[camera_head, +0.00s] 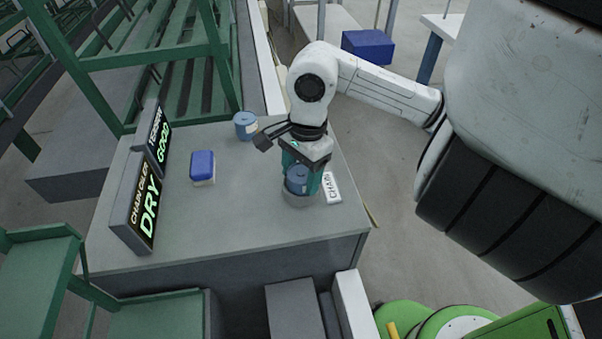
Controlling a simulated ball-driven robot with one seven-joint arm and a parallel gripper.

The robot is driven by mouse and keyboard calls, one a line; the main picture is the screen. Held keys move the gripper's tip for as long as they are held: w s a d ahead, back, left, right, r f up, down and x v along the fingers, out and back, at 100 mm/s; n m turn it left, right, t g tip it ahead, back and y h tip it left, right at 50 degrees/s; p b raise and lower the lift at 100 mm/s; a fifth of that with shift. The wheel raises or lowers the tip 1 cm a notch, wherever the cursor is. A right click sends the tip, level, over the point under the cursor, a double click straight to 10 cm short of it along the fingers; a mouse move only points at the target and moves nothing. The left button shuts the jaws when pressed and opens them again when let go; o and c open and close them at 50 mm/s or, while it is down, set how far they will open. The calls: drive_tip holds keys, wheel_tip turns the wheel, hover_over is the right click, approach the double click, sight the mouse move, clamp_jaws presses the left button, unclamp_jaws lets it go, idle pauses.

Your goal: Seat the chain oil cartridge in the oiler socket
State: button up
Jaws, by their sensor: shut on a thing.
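The chain oil cartridge (297,180), a blue cylinder, is between the teal fingers of my gripper (300,174), which is shut on it. My gripper points down near the right side of the grey table. The cartridge is upright, directly above or partly in a round grey socket (299,200). I cannot tell whether its base is inside the socket, as the fingers and the socket's wall hide it. A white label reading CHAIN (332,187) lies just right of the socket.
A second blue can (245,125) with a pale label stands at the table's back. A blue and white block (202,167) is left of centre. A sign reading CHAIN OILER DRY (146,205) and one reading GOOD (160,140) stand along the left edge. The grey table's front (240,235) is clear.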

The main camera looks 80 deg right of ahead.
sight(306, 169)
drive_tip(key=shift+s+f+b, duration=0.1)
drive_tip(key=shift+f+b, duration=0.7)
drive_tip(key=o, duration=1.1)
drive_tip(key=shift+f, duration=0.1)
drive_tip(key=r+p, duration=0.2)
drive_tip(key=p, duration=0.1)
drive_tip(key=r, duration=0.4)
drive_tip(key=r+b, duration=0.1)
drive_tip(key=r, duration=0.3)
drive_tip(key=d+r, duration=0.1)
drive_tip(key=r, duration=0.3)
drive_tip(key=shift+s+d+b, duration=0.1)
drive_tip(key=shift+s+b, duration=0.25)
